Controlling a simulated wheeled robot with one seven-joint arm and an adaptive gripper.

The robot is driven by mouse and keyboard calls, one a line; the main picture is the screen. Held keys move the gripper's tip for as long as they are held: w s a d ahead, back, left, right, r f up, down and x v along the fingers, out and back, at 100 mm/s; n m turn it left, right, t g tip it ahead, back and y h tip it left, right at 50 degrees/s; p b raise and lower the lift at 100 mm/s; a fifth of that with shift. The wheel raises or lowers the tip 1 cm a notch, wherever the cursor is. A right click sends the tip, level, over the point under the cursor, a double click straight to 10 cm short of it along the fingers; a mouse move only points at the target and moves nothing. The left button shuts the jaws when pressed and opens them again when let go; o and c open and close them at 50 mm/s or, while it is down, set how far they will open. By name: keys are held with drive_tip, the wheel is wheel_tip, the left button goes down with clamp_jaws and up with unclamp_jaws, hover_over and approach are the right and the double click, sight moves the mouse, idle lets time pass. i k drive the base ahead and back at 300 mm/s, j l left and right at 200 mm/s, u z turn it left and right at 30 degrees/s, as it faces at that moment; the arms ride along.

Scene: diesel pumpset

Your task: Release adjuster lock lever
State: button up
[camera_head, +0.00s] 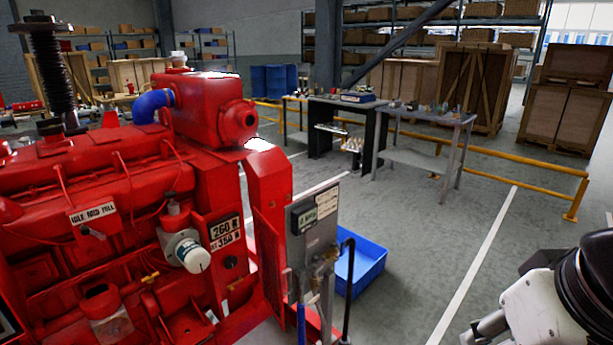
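The red diesel pumpset (120,165) fills the left side of the view. No part is legibly marked as the adjuster lock lever, so I cannot tell which one it is. A grey panel (318,226) with a small label stands at the engine's right end, with metal fittings (322,268) below it. A tall black bent handle (348,285) stands upright just right of the panel. A small dark part (92,232) sits under the "IDLE" label plate (93,212) on the engine side. My white and black arm shows at the lower right, apart from the engine; my gripper is not in view.
A blue bin (368,268) lies on the floor behind the panel. Workbenches (425,116) with small items stand farther back, near a yellow rail (520,165). Wooden crates (567,100) and shelving stand behind.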

sight(231, 287)
drive_tip(key=l+u, duration=0.1)
drive_tip(key=u, duration=0.3)
drive_tip(key=i+l+u, duration=0.1)
drive_tip(key=u, duration=0.3)
drive_tip(key=l+u, duration=0.15)
drive_tip(key=u, duration=0.2)
drive_tip(key=l+u, duration=0.3)
drive_tip(key=l, duration=0.45)
drive_tip(key=l+u, duration=0.3)
drive_tip(key=l, duration=0.45)
drive_tip(key=k+l+u, duration=0.15)
drive_tip(key=l+u, duration=0.2)
drive_tip(key=l, duration=0.35)
drive_tip(key=k+l, duration=0.1)
drive_tip(key=l, duration=0.75)
drive_tip(key=k+l, duration=0.15)
drive_tip(key=l, duration=0.3)
